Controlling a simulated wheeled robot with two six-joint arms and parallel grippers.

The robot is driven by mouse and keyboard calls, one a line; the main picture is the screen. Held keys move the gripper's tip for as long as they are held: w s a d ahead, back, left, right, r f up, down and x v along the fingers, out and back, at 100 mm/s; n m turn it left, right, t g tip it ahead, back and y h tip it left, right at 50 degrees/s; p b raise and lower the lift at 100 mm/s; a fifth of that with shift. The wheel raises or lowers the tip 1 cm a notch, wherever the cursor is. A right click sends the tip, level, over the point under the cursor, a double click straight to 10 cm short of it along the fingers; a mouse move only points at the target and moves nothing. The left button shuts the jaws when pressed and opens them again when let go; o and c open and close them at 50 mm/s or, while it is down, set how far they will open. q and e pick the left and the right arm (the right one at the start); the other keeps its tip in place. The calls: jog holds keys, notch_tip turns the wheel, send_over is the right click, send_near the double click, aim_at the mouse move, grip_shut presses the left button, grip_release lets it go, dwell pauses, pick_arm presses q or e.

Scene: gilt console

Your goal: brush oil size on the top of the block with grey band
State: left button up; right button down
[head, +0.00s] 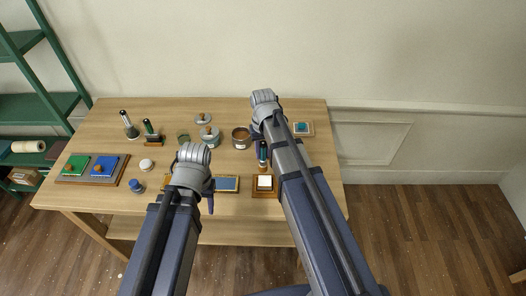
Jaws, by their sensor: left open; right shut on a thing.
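A block with a pale cream top (264,181) sits on a small brown board (258,194) near the table's front edge. A grey band on it is too small to make out. My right gripper (263,141) points down above and behind this block, partly hidden by my own arm. It is shut on a brush (263,155) with a dark blue-green handle, held roughly upright. The brush's lower end is close above the block's far side; I cannot tell whether they touch. My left gripper (209,193) is open, low over the front of the table, largely hidden by its wrist.
A brown tin (241,138) and a grey pot (209,138) stand behind. A blue pad (227,184) lies left of the block. A tray with green and blue panels (67,179) is at left, a teal block (301,127) at right. The table's front right is clear.

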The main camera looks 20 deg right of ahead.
aim_at(263, 143)
notch_tip(263, 143, up, 3)
jog(key=p, duration=0.3)
dwell(0.4)
dwell(0.9)
jog(key=shift+s+f, duration=0.15)
jog(key=shift+f, duration=0.05)
jog(key=shift+s+d+f+b, duration=0.45)
jog(key=shift+s+f+b, duration=0.1)
jog(key=shift+s+b, duration=0.2)
jog(key=shift+w, duration=0.1)
